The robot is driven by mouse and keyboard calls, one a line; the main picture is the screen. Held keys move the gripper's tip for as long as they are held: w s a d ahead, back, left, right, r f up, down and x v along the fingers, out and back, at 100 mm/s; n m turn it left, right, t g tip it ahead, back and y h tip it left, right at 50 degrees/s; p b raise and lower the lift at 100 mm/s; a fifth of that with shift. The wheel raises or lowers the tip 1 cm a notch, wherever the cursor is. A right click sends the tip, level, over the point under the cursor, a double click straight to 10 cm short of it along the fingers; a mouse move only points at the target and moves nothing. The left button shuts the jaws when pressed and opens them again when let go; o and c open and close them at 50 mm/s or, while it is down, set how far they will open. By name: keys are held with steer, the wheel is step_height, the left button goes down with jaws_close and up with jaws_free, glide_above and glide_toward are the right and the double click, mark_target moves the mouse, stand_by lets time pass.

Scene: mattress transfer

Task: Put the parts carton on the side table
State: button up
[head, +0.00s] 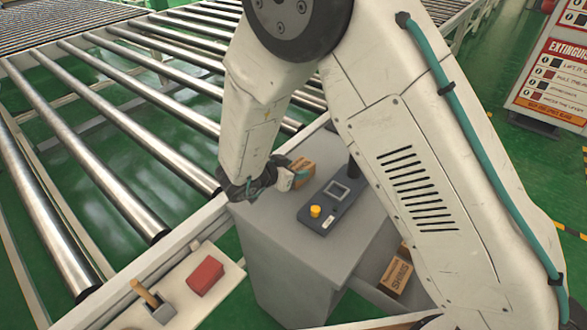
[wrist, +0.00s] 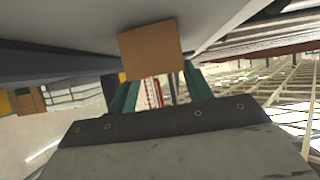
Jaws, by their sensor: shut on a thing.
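The parts carton (head: 303,167), a small brown box with dark print, is at the far left part of the grey side table (head: 275,230) in the head view. My gripper (head: 298,177) is shut on it, coming from the left. In the wrist view, the carton (wrist: 152,48) sits between the teal fingers of my gripper (wrist: 155,82), against a grey surface. I cannot tell whether the carton touches the table top. My arm hides the right part of the table.
A dark control box (head: 335,200) with a yellow button stands on the table near the carton. Other cartons (head: 397,272) lie low at the right. A roller conveyor (head: 110,130) runs along the left.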

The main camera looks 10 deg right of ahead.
steer(key=shift+f, duration=0.15)
steer(key=o, duration=1.4)
steer(key=shift+c, duration=0.2)
steer(key=shift+s+a+r, duration=0.15)
steer(key=shift+r, duration=0.15)
steer(key=v, duration=1.1)
steer(key=shift+s+a, duration=0.15)
steer(key=shift+a, duration=0.05)
